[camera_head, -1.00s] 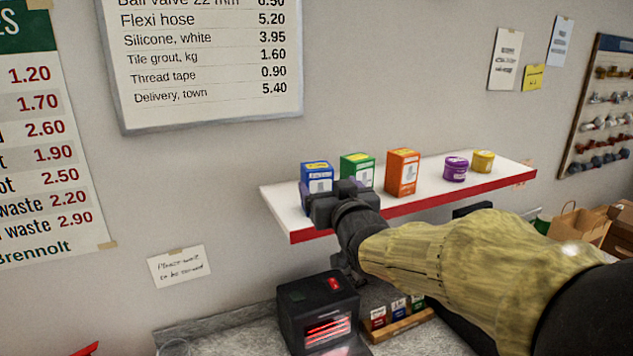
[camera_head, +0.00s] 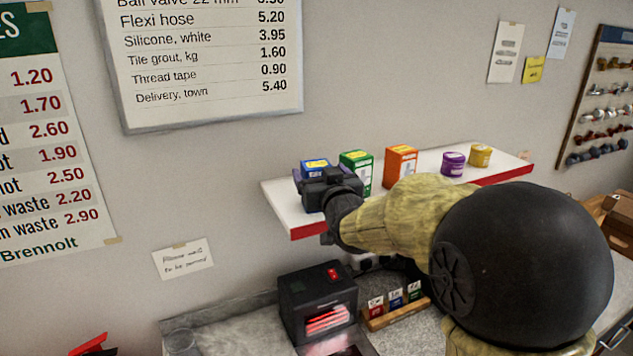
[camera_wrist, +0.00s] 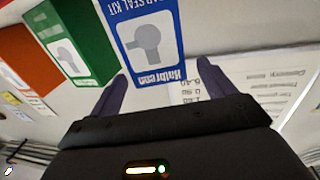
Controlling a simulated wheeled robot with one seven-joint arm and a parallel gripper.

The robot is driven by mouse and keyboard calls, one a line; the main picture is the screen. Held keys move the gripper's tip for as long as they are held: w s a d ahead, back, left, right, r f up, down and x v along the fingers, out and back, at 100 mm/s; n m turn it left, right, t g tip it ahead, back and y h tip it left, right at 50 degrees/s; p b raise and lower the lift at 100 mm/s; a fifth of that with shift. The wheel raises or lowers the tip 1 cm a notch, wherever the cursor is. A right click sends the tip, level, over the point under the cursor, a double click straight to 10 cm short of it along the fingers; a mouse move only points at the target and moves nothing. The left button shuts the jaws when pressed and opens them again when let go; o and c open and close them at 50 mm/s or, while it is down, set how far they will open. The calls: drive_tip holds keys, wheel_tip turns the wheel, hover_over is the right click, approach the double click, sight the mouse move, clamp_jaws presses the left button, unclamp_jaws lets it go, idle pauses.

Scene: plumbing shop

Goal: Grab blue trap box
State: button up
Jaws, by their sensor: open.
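The blue box (camera_head: 316,164) stands at the left end of the white wall shelf (camera_head: 284,208). In the head view only its top and upper part show; my gripper (camera_head: 313,177) hides the rest. In the wrist view the blue box (camera_wrist: 143,30) appears upside down, with a grey pipe fitting pictured on its front. The two purple fingers of my gripper (camera_wrist: 162,70) are spread apart. The box's lower printed edge shows in the space between them, closer to the left finger. I cannot tell whether either finger touches it.
A green box (camera_head: 356,170) stands close to the right of the blue box, then an orange box (camera_head: 400,166). Purple (camera_head: 453,164) and yellow (camera_head: 480,155) tubs stand farther right. A black lit device (camera_head: 318,305) sits on the counter below. The wall is close behind the shelf.

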sight(316, 164)
drive_tip(key=p+x, duration=0.2)
drive_tip(key=x, duration=0.1)
drive_tip(key=shift+r, duration=0.2)
drive_tip(key=shift+w+a+f, duration=0.15)
drive_tip(key=shift+w, duration=0.35)
drive_tip(key=shift+s, duration=0.1)
drive_tip(key=c, duration=1.2)
wheel_tip(316, 164, up, 10)
drive_tip(key=b, duration=0.3)
